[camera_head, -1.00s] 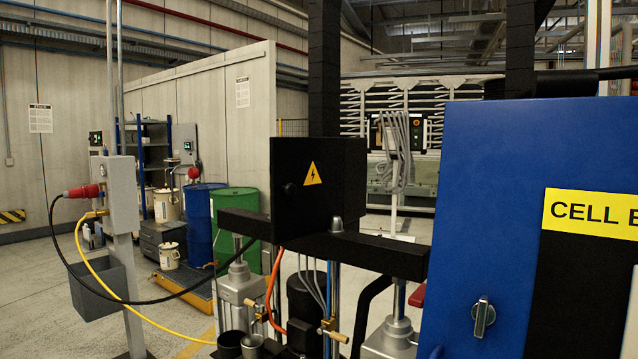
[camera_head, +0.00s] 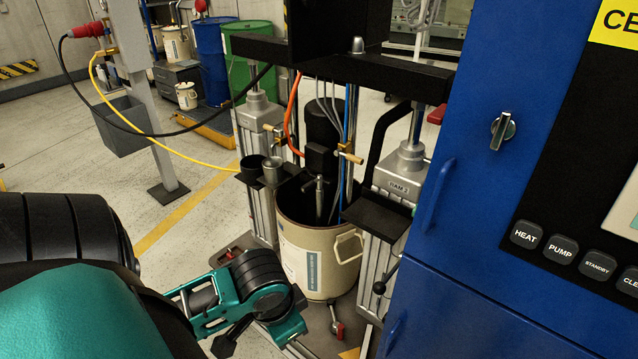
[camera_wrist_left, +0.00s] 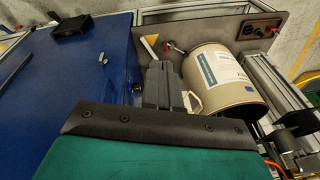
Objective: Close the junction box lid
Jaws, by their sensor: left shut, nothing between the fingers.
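The black junction box (camera_head: 335,30) is at the top of the head view, above the dark crossbeam. Only its lower part shows, and its upper part is cut off by the frame, so I cannot tell how the lid stands. My left arm reaches in from the lower left, with its teal and black wrist low in front of the drum, well below the box. In the left wrist view my left gripper (camera_wrist_left: 162,70) is shut and empty, its grey fingers together beside the drum and the blue cabinet. My right gripper is in neither view.
A beige drum (camera_head: 318,250) stands under the pump between two ram columns. The blue cabinet (camera_head: 450,290) with a handle and knob fills the right. A black cable and yellow hose hang at left. Open floor (camera_head: 75,185) lies behind my left arm.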

